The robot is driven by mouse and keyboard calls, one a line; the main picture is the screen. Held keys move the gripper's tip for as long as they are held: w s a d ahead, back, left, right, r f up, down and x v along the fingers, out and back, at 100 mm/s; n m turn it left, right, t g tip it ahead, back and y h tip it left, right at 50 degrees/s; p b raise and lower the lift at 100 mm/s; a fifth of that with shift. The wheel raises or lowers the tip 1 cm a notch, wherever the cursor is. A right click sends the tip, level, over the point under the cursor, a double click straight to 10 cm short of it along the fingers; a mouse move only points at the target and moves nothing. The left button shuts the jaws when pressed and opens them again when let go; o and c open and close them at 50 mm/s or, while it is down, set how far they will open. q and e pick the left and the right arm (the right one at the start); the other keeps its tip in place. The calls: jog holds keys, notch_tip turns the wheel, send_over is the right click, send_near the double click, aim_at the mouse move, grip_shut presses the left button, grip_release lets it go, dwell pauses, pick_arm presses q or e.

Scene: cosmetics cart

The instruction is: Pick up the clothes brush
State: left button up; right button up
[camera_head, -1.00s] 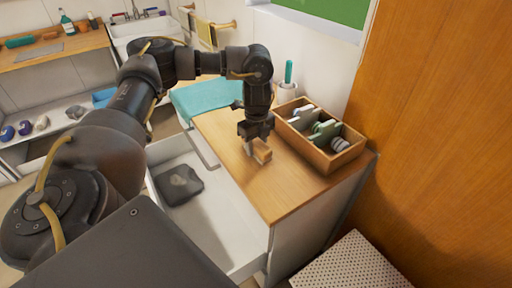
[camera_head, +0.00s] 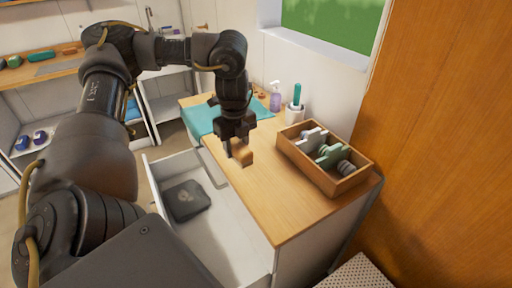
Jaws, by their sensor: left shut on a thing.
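The clothes brush, a small wooden block (camera_head: 244,156), is between the fingers of my left gripper (camera_head: 236,149). My left gripper is shut on it and points down over the wooden cart top (camera_head: 277,205), near the open drawer's side. The brush appears to be just above the top, but the gap is hard to tell from this angle. The fingers hide part of the brush. My right gripper is not in view.
A wooden box (camera_head: 322,183) with several brushes stands on the right. Behind are a teal towel (camera_head: 203,119), a purple pump bottle (camera_head: 275,98) and a white cup (camera_head: 294,113). The open white drawer (camera_head: 222,233) holds a dark flat item (camera_head: 186,200).

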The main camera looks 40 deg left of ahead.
pick_arm(q)
jog(key=s+a, duration=0.1)
jog(key=s+r+p, duration=0.1)
jog(key=s, duration=0.1)
jog(key=s+a+r, duration=0.1)
jog(key=shift+s+a+r, duration=0.2)
jog(key=shift+s+a, duration=0.1)
jog(key=shift+a, duration=0.05)
